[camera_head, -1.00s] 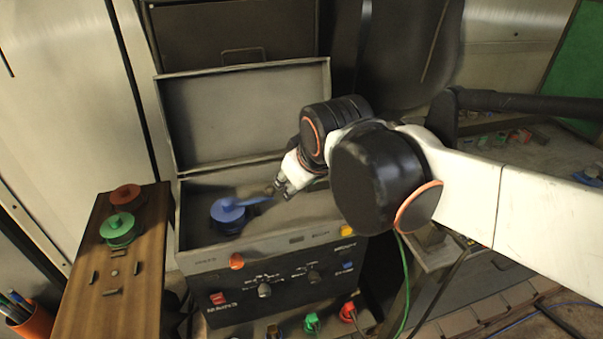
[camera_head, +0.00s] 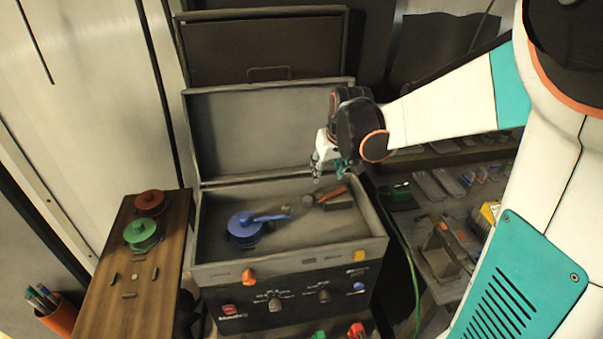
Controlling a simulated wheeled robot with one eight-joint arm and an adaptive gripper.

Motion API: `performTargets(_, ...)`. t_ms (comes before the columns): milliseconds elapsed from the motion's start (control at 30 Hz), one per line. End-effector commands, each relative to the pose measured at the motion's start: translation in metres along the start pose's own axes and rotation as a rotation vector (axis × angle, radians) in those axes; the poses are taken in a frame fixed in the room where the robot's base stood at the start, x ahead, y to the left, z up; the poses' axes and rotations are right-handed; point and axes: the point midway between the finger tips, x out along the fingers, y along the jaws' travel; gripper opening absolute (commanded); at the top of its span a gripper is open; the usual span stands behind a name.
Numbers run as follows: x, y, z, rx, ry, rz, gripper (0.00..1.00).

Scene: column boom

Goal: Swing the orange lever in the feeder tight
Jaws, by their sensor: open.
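The feeder (camera_head: 364,246) is a grey box with its lid up. Inside it at the right, a small orange lever (camera_head: 332,194) lies slantwise at a dark block, rising to the right. My gripper (camera_head: 317,178) is open and empty, pointing down above the far side of the feeder, just behind and left of the lever. It looks apart from the lever. A small grey round piece lies left of the lever's low end. How tight the lever sits cannot be told.
A blue spool (camera_head: 243,228) with a blue arm pointing right sits in the feeder's left part. The raised lid (camera_head: 265,130) stands behind. A wooden board (camera_head: 118,285) with a green spool (camera_head: 141,235) and a red spool (camera_head: 149,203) is at the left. Shelves with parts lie right.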

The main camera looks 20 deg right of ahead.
Motion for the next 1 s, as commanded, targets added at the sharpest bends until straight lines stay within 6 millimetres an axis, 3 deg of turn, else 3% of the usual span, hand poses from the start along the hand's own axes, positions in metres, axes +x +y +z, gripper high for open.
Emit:
performTargets(600,0.111,0.000,0.001,-0.002,0.001,0.000,0.44)
performTargets(800,0.128,-0.001,0.000,-0.002,0.001,0.000,0.44)
performTargets(1000,0.131,-0.001,0.000,-0.002,0.001,0.000,0.44)
